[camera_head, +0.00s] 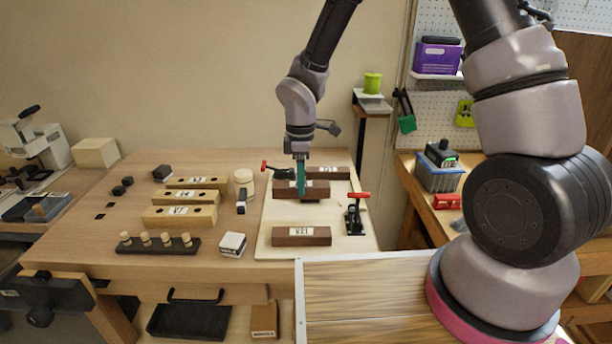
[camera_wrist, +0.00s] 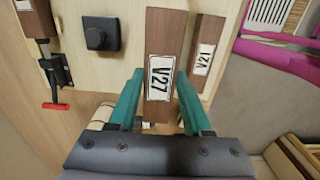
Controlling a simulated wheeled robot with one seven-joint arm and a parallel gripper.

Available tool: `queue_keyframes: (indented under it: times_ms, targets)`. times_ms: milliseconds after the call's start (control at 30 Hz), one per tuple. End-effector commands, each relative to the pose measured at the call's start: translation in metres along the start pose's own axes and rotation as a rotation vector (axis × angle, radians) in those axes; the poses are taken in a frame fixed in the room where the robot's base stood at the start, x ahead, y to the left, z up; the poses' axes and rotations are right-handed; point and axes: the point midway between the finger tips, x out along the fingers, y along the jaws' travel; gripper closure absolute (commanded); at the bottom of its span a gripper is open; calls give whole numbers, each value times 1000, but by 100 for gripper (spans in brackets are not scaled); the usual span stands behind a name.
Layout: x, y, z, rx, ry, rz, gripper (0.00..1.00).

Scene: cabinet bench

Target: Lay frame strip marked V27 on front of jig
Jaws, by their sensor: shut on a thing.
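The brown frame strip marked V27 (camera_wrist: 158,50) is between the teal fingers of my gripper (camera_wrist: 158,76) in the wrist view, its label facing the camera. In the head view my gripper (camera_head: 301,190) is shut on this strip (camera_head: 321,190), over the middle of the pale jig board (camera_head: 266,228). I cannot tell how high the strip is above the board. A second brown strip, marked V21 (camera_wrist: 206,50), lies along the front of the jig and also shows in the head view (camera_head: 290,240). A third brown strip (camera_head: 335,173) lies at the back of the jig.
Red-handled clamps stand at the jig's back left (camera_head: 272,168) and right side (camera_head: 355,215). A black square knob (camera_wrist: 101,36) sits between strips. Left of the jig are labelled wooden blocks (camera_head: 180,216), a pegged rail (camera_head: 160,247) and a small white box (camera_head: 232,244).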

Motion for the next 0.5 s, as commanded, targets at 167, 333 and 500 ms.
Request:
queue_keyframes:
  times_ms: [167, 333, 500]
  targets:
    - [18, -1, 0, 0, -1, -2, 100]
    - [34, -1, 0, 0, -1, -2, 100]
    - [46, 0, 0, 1, 0, -1, 100]
